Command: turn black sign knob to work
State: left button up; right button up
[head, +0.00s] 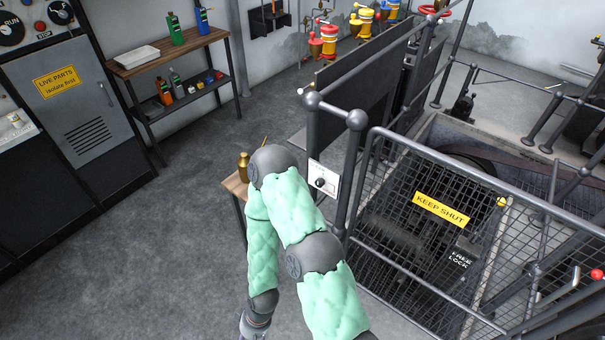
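A small white sign plate (324,181) is fixed to the grey post by the mesh gate. A black knob (319,183) sits on it, with a small red-edged mark to its right. The lettering and the knob's pointing direction are too small to read. One arm of mine in a green sleeve, seemingly the right, rises from the bottom edge just left of the sign and bends back down. Its wrist end (253,325) is at the bottom edge, well below and left of the knob and apart from it. Its fingers are not clearly shown. My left gripper is out of view.
A mesh gate (390,270) with a yellow KEEP SHUT sign (441,209) closes off a pit at right. A small wooden table (234,186) with a brass can (244,167) stands behind my arm. Grey floor at left is clear before the shelf (170,48) and cabinets.

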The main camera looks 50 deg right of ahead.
aim_at(319, 183)
jog(key=i+z, duration=0.25)
jog(key=z, duration=0.15)
jog(key=i+j+z, duration=0.15)
jog(key=z, duration=0.2)
jog(key=i+j+z, duration=0.2)
jog(key=z, duration=0.2)
jog(key=i+j+z, duration=0.2)
jog(key=z, duration=0.2)
